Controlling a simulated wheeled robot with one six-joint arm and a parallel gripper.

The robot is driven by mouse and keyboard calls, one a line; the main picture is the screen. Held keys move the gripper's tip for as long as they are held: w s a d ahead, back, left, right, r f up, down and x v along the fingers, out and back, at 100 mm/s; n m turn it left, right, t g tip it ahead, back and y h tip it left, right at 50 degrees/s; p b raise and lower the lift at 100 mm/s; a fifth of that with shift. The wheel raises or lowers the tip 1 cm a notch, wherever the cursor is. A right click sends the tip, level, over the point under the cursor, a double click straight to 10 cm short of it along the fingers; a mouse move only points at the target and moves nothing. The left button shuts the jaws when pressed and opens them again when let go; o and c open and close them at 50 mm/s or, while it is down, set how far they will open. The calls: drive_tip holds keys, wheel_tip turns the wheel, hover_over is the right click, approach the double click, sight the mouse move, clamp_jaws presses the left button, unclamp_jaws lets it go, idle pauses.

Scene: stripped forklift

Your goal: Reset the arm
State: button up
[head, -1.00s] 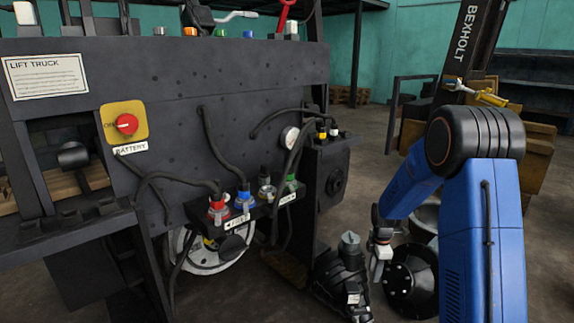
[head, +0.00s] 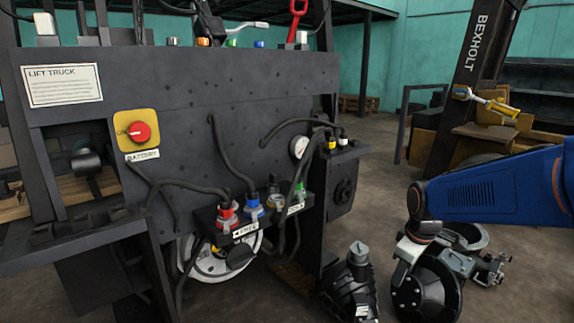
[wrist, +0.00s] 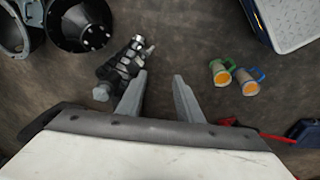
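My gripper (wrist: 160,77) is open in the wrist view, with its two grey fingers apart and nothing between them. It hangs above the floor. In the head view, my blue arm (head: 490,190) reaches in from the right edge and bends down at a dark joint to a white wrist part (head: 410,248). The fingers cannot be made out clearly there. The arm is to the right of the dark lift truck body (head: 230,90), apart from it.
A dark machine part (head: 350,285) and black round parts (head: 428,295) lie on the floor near the arm. The wrist view shows two cups (wrist: 246,80) and a pale-topped platform (wrist: 290,22). Hoses and coloured connectors (head: 227,215) front the truck.

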drive_tip(key=s+a+r+m+t, duration=0.1)
drive_tip(key=s+m, duration=0.3)
drive_tip(key=s, duration=0.7)
drive_tip(key=s+a+r+m+t, duration=0.1)
drive_tip(key=s+r+m, duration=0.2)
drive_tip(key=s, duration=0.7)
drive_tip(key=shift+s+r+m, duration=0.3)
drive_tip(key=shift+s+m, duration=0.05)
drive_tip(key=shift+m, duration=0.35)
drive_tip(key=shift+a, duration=0.1)
drive_tip(key=shift+c, duration=0.2)
